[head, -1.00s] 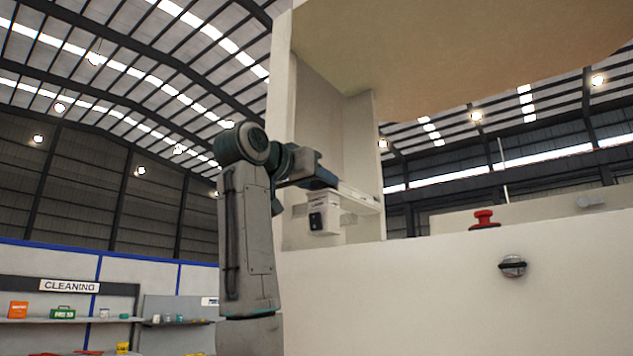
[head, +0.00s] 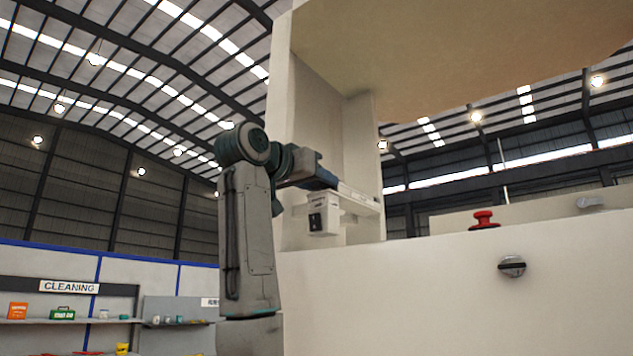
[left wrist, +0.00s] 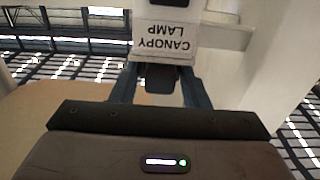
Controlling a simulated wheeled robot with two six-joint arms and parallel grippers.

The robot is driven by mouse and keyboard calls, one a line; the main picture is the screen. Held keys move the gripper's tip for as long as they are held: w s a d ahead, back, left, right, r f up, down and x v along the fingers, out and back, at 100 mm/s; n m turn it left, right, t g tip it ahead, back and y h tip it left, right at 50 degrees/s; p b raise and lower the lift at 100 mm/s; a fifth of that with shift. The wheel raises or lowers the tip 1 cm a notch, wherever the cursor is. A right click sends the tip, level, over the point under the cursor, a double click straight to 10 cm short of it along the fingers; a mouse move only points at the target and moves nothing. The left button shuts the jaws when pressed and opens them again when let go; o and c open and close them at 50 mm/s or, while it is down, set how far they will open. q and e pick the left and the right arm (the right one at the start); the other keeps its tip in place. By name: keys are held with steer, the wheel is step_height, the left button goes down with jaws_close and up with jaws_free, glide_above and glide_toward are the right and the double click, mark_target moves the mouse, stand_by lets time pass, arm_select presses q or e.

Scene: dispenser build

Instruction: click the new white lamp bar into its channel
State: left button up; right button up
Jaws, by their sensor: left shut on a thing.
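My left gripper (head: 334,184) is at the pale canopy post, and in the left wrist view its two dark blue fingers (left wrist: 160,92) close around a dark block. It is shut on the white lamp bar (head: 359,197), a slim pale bar at the fingertips in the head view. A white housing with a "CANOPY LAMP" label (left wrist: 165,38) is just beyond the fingertips, upside down in the wrist view. In the head view a white box with a black patch (head: 322,217) hangs below the gripper. The channel and the bar's fit in it cannot be made out. My right gripper is out of view.
A tall pale panel (head: 315,110) stands behind my left gripper, and the canopy's broad underside (head: 450,45) spreads above. A white cabinet body (head: 400,300) fills the lower right, with a red knob (head: 484,220) on top and a round dark-barred knob (head: 512,266) on its face.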

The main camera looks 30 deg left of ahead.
arm_select(q)
steer(key=shift+w+r+p, duration=0.2)
steer(key=shift+p, duration=0.1)
stand_by(0.8)
stand_by(0.3)
steer(key=o, duration=1.3)
steer(key=shift+a+f, duration=0.1)
steer(key=shift+a, duration=0.15)
steer(key=shift+c, duration=0.2)
steer(key=shift+w+a, duration=0.1)
steer(key=shift+a, duration=0.1)
steer(key=shift+d+f, duration=0.1)
steer(key=shift+d, duration=0.1)
